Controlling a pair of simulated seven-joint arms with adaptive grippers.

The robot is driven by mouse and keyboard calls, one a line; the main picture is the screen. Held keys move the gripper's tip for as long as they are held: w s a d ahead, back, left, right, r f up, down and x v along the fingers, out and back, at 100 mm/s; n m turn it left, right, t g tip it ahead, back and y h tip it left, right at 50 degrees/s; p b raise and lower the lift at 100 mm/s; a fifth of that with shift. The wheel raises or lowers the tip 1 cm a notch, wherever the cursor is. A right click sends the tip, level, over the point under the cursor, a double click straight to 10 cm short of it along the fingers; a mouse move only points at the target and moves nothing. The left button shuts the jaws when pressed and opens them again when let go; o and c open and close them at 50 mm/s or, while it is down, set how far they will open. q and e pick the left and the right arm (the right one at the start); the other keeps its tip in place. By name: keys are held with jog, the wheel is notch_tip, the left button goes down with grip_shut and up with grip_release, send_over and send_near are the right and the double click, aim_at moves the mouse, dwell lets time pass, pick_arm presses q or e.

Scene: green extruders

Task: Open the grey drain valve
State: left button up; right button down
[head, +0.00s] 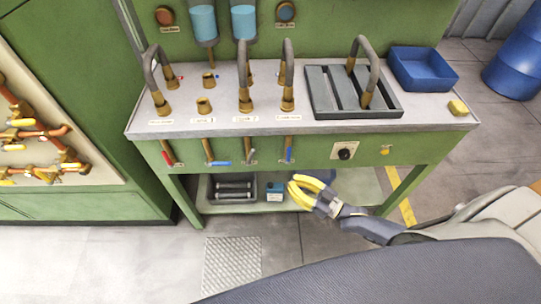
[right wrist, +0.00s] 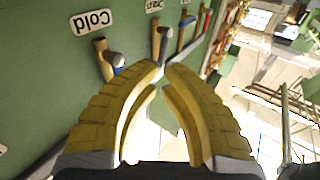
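The grey drain valve has a short grey lever (head: 249,156) on a brass stem. It hangs under the bench's front edge between two blue-handled valves. It also shows in the right wrist view (right wrist: 157,42), beyond my fingertips, with its label partly cut off. My right gripper (head: 291,181) has yellow curved fingers whose tips come together, with a gap between the curved inner sides. In the head view it is below and to the right of the grey lever, apart from it. The fingertips (right wrist: 163,67) hold nothing that I can see. My left gripper is out of view.
Close neighbours are a blue valve (head: 288,154) marked "Cold" in the wrist view (right wrist: 112,62), another blue valve (head: 211,154) and a red valve (head: 168,153). A black knob (head: 344,154) sits right. A lower shelf (head: 350,184) holds a dark tray (head: 211,190) and a blue box (head: 275,191).

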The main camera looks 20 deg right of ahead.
aim_at(253, 155)
jog(key=w+a+r+m+t, duration=0.1)
jog(key=w+a+r, duration=0.5)
jog(key=w+a, duration=0.2)
jog(key=shift+w+a+r+y, duration=0.15)
jog(key=shift+w+a+y, duration=0.2)
jog(key=shift+w, duration=0.9)
jog(key=shift+w+a+r, duration=0.15)
jog(key=shift+a+r, duration=0.05)
jog(key=shift+a, duration=0.25)
jog(key=shift+w+a+r, duration=0.15)
jog(key=shift+a+r, duration=0.05)
jog(key=shift+a, duration=0.2)
